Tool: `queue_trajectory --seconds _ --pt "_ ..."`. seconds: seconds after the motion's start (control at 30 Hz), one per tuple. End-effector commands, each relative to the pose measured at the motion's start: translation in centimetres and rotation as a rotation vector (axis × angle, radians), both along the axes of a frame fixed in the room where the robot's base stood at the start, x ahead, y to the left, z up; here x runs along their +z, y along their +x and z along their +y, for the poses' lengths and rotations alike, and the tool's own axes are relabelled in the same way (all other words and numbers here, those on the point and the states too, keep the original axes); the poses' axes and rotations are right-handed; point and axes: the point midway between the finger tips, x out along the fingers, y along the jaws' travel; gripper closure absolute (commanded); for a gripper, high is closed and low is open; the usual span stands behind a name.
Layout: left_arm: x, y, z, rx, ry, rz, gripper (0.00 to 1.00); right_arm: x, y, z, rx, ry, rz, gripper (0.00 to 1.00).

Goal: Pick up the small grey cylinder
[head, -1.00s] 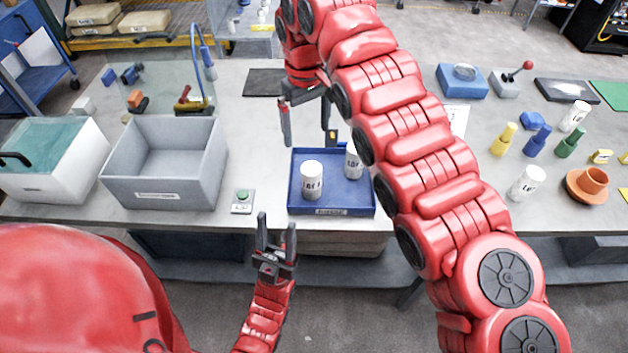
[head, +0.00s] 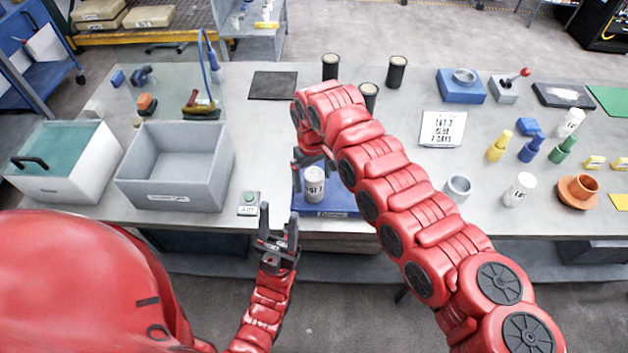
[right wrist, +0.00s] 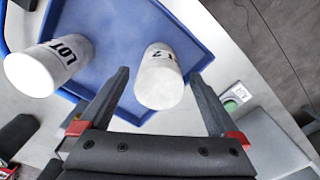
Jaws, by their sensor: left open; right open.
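A small light grey hollow cylinder (head: 457,188) stands on the table, right of my right arm. My right gripper (right wrist: 158,76) is open over the blue tray (head: 338,203). In the right wrist view, a white labelled cylinder (right wrist: 160,85) appears between its fingers; contact cannot be told. This cylinder also shows in the head view (head: 313,184). A second white cylinder (right wrist: 48,68) marked LOT is left of the fingers in the wrist view; my right arm hides it in the head view. My left gripper (head: 279,212) is open and empty at the table's front edge.
A grey bin (head: 175,193) and a green button box (head: 248,204) are left of the tray. Three black cylinders, one here (head: 397,71), stand at the back.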

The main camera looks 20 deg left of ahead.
Motion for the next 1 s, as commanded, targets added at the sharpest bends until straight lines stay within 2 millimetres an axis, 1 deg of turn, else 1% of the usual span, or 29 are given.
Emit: queue_trajectory --seconds 0.03,0.07,0.1,0.2,0.3,0.4,0.43,0.57,0.6,0.67,0.7,0.77,0.8,0.87,0.9,0.97,1.0 --pt "1.5 0.0 0.0 0.0 0.0 -0.001 0.5 -0.1 -0.3 -0.4 -0.001 -0.003 0.007 0.03" --pt "1.9 0.0 0.0 0.0 0.0 -0.001 0.5 -0.5 -0.3 -0.5 0.0 -0.002 0.004 0.03" --pt "1.9 0.0 0.0 0.0 0.0 -0.001 0.5 -1.4 -0.3 -0.3 0.003 -0.002 0.003 0.03" --pt "2.2 0.0 0.0 0.0 0.0 0.0 0.5 -2.8 -0.3 -0.4 0.002 -0.002 0.002 0.03" --pt "2.0 0.0 0.0 0.0 0.0 0.0 0.5 -3.2 -0.2 -0.4 0.001 -0.001 -0.001 0.03" --pt "2.0 0.0 0.0 0.0 0.0 0.0 0.5 -3.2 -0.1 -0.3 0.001 0.0 -0.001 0.03" --pt "2.0 0.0 0.0 0.0 0.0 0.0 0.5 -3.2 -0.1 -0.4 0.001 0.0 -0.001 0.05" --pt "2.0 0.0 0.0 0.0 0.0 0.0 0.5 -3.2 -0.2 -0.4 0.001 0.0 -0.001 0.28" --pt "2.0 0.0 0.0 0.0 0.0 0.0 0.5 -3.2 -0.2 -0.4 0.001 -0.001 -0.001 0.35" --pt "2.0 0.0 0.0 0.0 0.0 0.0 0.5 -3.2 -0.2 -0.4 0.001 0.0 -0.001 0.46" --pt "2.0 0.0 0.0 0.0 0.0 0.0 0.5 -3.2 -0.2 -0.4 0.001 -0.001 -0.001 0.53" --pt "2.0 0.0 0.0 0.0 0.0 0.0 0.5 -3.2 -0.2 -0.4 0.0 -0.001 -0.001 0.64" --pt "2.0 0.0 0.0 0.0 0.0 -0.001 0.5 -3.2 -0.2 -0.4 0.001 -0.001 -0.001 0.71" --pt "2.0 0.0 0.0 0.0 0.0 0.0 0.5 -3.2 -0.1 -0.3 0.001 0.0 -0.001 0.82" --pt "2.0 0.0 0.0 0.0 0.0 0.0 0.5 -3.2 -0.1 -0.3 0.001 0.0 -0.001 0.89" --pt "2.0 0.0 0.0 0.0 0.0 0.0 0.5 -3.1 -0.2 -0.3 0.001 0.0 -0.001 1.0" --pt "2.0 0.0 0.0 0.0 0.0 0.0 0.5 -3.1 -0.2 -0.3 0.001 0.0 -0.001 1.0"
